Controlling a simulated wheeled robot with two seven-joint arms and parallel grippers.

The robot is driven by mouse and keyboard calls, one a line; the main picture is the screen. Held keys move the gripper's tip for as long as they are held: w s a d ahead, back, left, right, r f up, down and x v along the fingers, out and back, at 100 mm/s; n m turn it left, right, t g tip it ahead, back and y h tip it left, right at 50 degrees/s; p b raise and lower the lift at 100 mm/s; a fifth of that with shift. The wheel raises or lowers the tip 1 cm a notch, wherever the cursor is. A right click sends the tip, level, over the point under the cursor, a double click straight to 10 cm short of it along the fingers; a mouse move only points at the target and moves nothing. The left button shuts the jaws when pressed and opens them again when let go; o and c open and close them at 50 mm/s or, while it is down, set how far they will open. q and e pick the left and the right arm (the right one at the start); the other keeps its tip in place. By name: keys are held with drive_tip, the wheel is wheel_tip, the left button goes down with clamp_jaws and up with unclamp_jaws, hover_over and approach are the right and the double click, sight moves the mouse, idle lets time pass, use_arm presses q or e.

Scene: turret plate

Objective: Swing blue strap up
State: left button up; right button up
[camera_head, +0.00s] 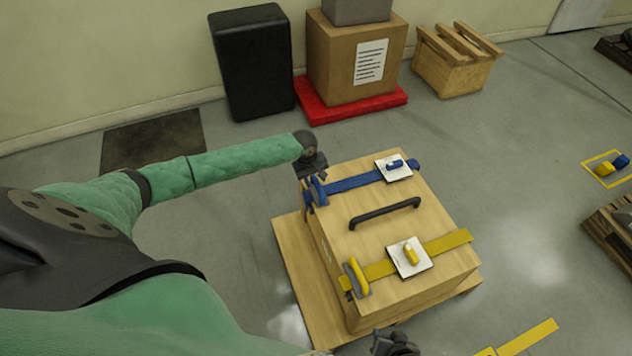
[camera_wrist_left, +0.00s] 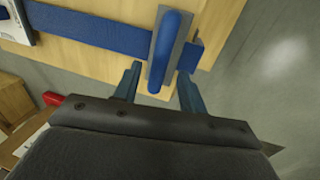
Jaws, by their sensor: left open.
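The blue strap (camera_head: 355,183) runs across the top of the wooden box (camera_head: 385,235) near its far edge, through a white plate with a blue knob (camera_head: 395,164). Its blue handle (camera_head: 318,191) is at the box's left edge. In the left wrist view, the strap (camera_wrist_left: 90,31) lies flat, and the handle (camera_wrist_left: 171,45) is on a grey plate. My left gripper (camera_head: 316,172) is open at the handle, whose lower end lies between the two fingers (camera_wrist_left: 159,78); contact cannot be told. My right gripper (camera_head: 396,345) is low in the head view, its jaws unclear.
A yellow strap (camera_head: 448,244) with a yellow handle (camera_head: 356,276) crosses the box's near side. A black bar handle (camera_head: 385,213) stands between the straps. A cardboard box (camera_head: 341,62) on a red pallet (camera_head: 312,108) and a wooden crate (camera_head: 450,70) are behind.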

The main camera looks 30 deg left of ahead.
use_arm(q)
drive_tip(key=shift+w+d+f, duration=0.15)
drive_tip(key=shift+d+f, duration=0.05)
drive_tip(key=shift+f, duration=0.8)
clamp_jaws()
drive_tip(key=shift+r, duration=0.1)
